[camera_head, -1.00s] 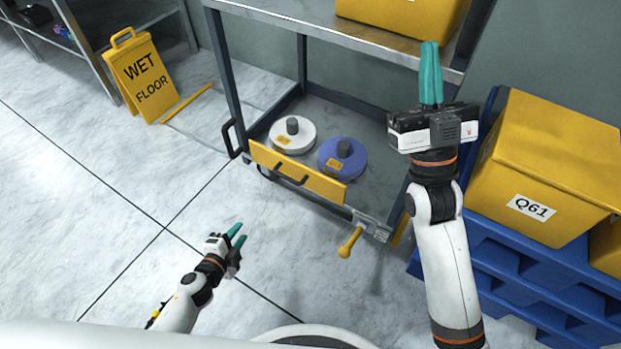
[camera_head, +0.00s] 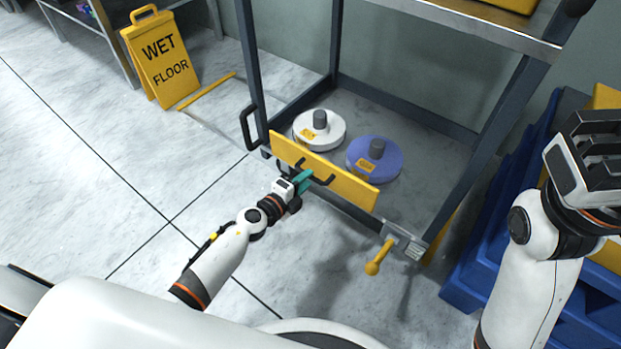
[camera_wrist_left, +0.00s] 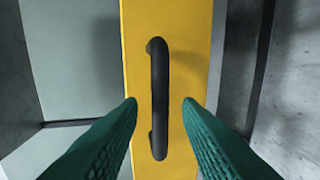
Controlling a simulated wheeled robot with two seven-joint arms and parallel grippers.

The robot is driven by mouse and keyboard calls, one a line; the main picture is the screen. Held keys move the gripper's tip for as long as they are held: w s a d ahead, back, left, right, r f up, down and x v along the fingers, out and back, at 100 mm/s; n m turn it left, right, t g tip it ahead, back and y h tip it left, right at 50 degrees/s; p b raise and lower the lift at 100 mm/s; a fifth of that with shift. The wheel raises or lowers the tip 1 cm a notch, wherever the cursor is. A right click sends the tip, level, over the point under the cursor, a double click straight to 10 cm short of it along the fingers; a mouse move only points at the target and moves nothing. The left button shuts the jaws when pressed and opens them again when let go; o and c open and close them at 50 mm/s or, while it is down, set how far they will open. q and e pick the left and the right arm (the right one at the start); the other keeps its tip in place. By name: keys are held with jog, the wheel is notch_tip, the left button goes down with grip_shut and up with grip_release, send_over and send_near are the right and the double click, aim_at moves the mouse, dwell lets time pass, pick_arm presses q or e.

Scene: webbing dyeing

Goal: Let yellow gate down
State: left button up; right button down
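The yellow gate (camera_head: 345,188) stands upright across the front of the cart's lower shelf. Its black bar handle shows in the left wrist view (camera_wrist_left: 160,100), fixed to the gate's yellow face (camera_wrist_left: 185,30). My left gripper (camera_head: 304,181) is at the gate's outer face. In the left wrist view its teal fingers (camera_wrist_left: 160,108) are open, one on each side of the handle, with gaps between. The head view partly hides the handle behind this gripper. My right gripper's body is at the right edge of the head view; its fingertips do not show.
A white spool (camera_head: 334,138) and a purple spool (camera_head: 388,168) lie on the lower shelf behind the gate. A yellow-knobbed lever (camera_head: 378,260) sticks out at the cart's front right corner. A blue pallet (camera_head: 475,255) stands right of the cart. A wet floor sign (camera_head: 165,72) stands at left.

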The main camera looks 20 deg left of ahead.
pick_arm(q)
jog(key=shift+b+x, duration=0.35)
jog(key=shift+x, duration=1.2)
grip_shut()
